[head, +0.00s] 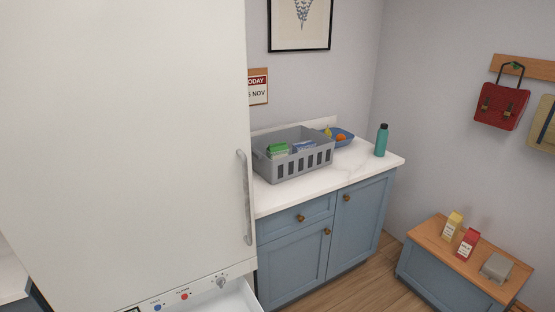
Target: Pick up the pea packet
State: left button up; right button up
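A green packet (278,150) lies in the grey slotted basket (298,163) on the white counter. It may be the pea packet, but its label is too small to read. A blue and white packet (304,146) lies beside it in the basket. The basket's walls hide the lower parts of both packets. Neither of my grippers is in the head view.
A tall white fridge or freezer door (125,140) with a handle (245,197) fills the left. A blue fruit bowl (346,140) and teal bottle (381,140) stand on the counter. Two cartons stand on a low bench (428,232).

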aim_at(276, 151)
jog(key=i+l, duration=0.15)
jog(key=l, duration=0.15)
jog(key=i+l, duration=0.1)
jog(key=l, duration=0.25)
jog(key=i+l+u, duration=0.1)
jog(key=l, duration=0.2)
jog(key=i+l, duration=0.15)
jog(key=l, duration=0.2)
jog(key=i+l+u, duration=0.1)
jog(key=l, duration=0.25)
